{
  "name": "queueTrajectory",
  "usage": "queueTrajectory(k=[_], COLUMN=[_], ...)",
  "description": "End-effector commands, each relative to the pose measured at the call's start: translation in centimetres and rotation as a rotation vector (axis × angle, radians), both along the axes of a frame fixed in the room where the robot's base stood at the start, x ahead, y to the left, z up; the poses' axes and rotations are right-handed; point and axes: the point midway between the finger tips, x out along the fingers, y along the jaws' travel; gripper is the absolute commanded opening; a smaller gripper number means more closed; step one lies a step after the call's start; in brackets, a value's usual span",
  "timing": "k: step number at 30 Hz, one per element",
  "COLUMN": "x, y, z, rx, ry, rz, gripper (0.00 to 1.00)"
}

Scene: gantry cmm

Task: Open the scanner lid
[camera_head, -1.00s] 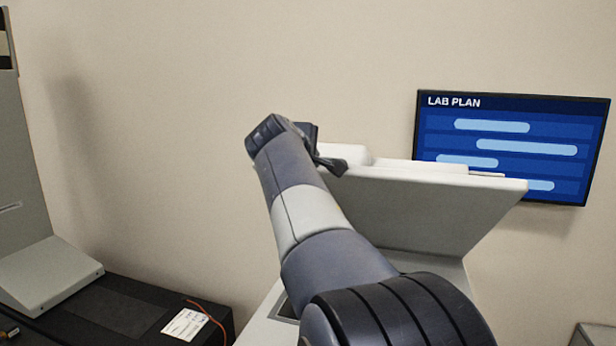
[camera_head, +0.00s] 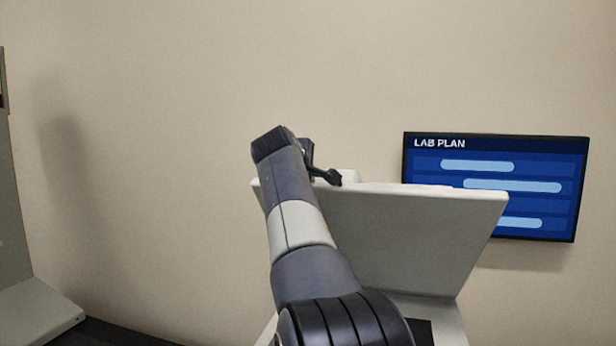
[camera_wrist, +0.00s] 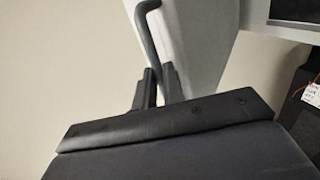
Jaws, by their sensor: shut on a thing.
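The scanner lid (camera_head: 420,235) is a pale grey panel standing raised and steeply tilted in the head view. Its pale side also shows in the wrist view (camera_wrist: 195,40). My gripper (camera_wrist: 156,88) is shut on the dark bent lid handle (camera_wrist: 148,35) in the wrist view. In the head view, my gripper (camera_head: 322,177) is at the lid's upper left edge, and my arm hides the lid's left part. The scanner base (camera_head: 447,318) shows only partly below the lid, with a dark opening.
A wall screen reading "LAB PLAN" (camera_head: 500,165) hangs to the right, partly behind the lid. A grey machine (camera_head: 35,315) stands at the left edge. The wall above the lid is bare. A dark surface with a white label (camera_wrist: 311,95) shows at the wrist view's right.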

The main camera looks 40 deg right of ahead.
Motion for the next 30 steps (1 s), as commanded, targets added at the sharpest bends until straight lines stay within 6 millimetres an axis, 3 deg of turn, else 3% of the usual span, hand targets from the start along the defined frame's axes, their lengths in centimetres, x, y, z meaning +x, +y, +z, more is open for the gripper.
queueTrajectory(k=[5,6,14,23,30], x=[0.0,0.0,0.0,-0.3,-2.6], y=[0.0,0.0,0.0,0.4,3.5], z=[0.2,0.2,0.1,0.2,1.4], rx=[-0.003,-0.003,-0.001,-0.001,-0.002], ry=[-0.003,-0.003,-0.001,-0.001,-0.005], rz=[0.001,0.001,0.001,0.001,0.004], gripper=[0.0,0.11,0.31,0.31,0.31])
